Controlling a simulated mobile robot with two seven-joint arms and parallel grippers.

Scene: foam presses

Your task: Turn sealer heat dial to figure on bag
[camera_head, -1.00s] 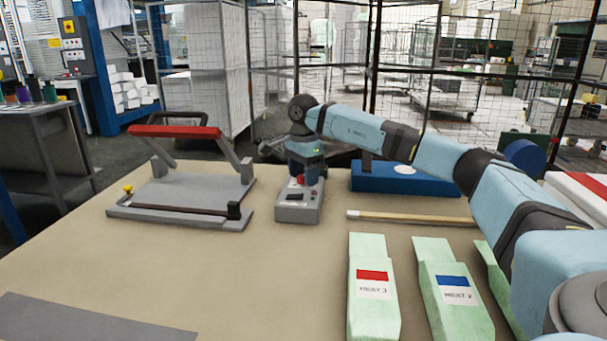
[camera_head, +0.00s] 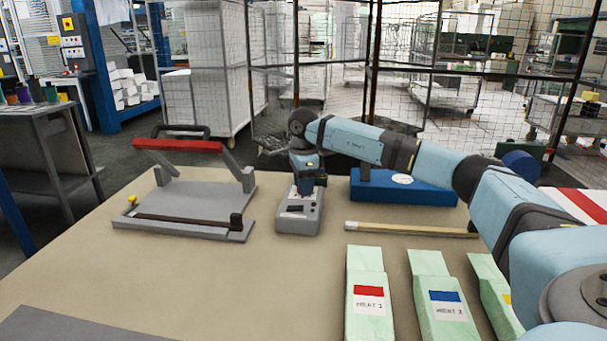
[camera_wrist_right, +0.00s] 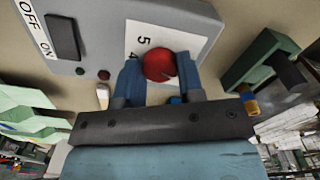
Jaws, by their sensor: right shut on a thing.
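The grey sealer control box (camera_head: 298,218) stands on the table in the head view. In the right wrist view its red round dial (camera_wrist_right: 159,65) sits on a white scale plate (camera_wrist_right: 140,37) showing 5 and part of a 4. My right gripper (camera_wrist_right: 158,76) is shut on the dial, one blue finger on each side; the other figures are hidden. In the head view, the gripper (camera_head: 307,183) hides the dial. Pale green bags with red (camera_head: 367,303) and blue (camera_head: 447,305) labels lie in front; each reads HEAT with a small, unclear figure. My left gripper is out of view.
A sealer with a red handle bar (camera_head: 178,145) and grey base (camera_head: 195,205) stands left of the box. A blue device (camera_head: 425,190) is behind right, with a wooden stick (camera_head: 410,229) before it. The table's front middle is clear.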

